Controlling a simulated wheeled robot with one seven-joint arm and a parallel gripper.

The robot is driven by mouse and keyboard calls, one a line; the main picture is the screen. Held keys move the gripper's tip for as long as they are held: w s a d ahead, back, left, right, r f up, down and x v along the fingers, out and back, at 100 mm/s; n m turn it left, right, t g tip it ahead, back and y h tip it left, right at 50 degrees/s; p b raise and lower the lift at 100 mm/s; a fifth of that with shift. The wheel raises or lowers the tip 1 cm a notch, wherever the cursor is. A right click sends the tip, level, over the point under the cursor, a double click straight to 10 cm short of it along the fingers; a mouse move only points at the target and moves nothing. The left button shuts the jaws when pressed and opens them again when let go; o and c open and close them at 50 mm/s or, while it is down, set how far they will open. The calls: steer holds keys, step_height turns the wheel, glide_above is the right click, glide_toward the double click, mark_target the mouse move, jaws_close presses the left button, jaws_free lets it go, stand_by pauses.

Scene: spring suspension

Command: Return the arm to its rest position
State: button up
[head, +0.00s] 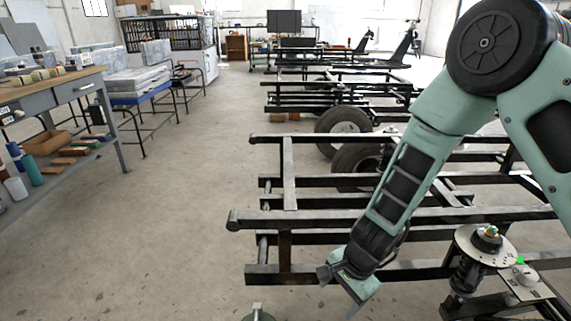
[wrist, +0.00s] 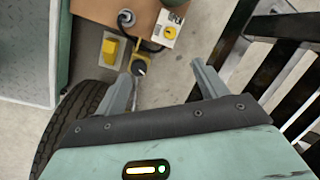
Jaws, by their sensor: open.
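My gripper (head: 350,285) hangs at the end of my teal arm, in front of the near black metal frame (head: 350,219) in the head view. In the wrist view my gripper (wrist: 165,72) has its two grey fingers apart, with nothing held between them. A spring suspension unit with a round metal top plate (head: 484,246) stands at the lower right of the head view, apart from my gripper. A flat plate (head: 525,280) with a small green mark sits beside it.
Several black frames with tyres (head: 343,122) stretch back behind my arm. A workbench (head: 50,92) with tools and bottles stands at the left. The concrete floor (head: 190,200) between is clear. In the wrist view a brown box (wrist: 115,14) and a yellow fitting (wrist: 110,47) lie beyond the fingers.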

steer(key=s+a+r+n+g+y, duration=0.1)
steer(key=s+a+r+n, duration=0.2)
steer(key=s+r+n, duration=0.35)
steer(key=s+a+r+n+y, duration=0.1)
steer(key=s+a+r+n, duration=0.15)
steer(key=r, duration=0.65)
steer(key=s+d+r+n+h, duration=0.4)
steer(key=s+d+r+n, duration=0.3)
steer(key=s+r+n, duration=0.4)
step_height(320, 180, up, 29)
steer(key=m+p, duration=0.1)
steer(key=p, duration=3.1)
steer(key=shift+s, duration=0.3)
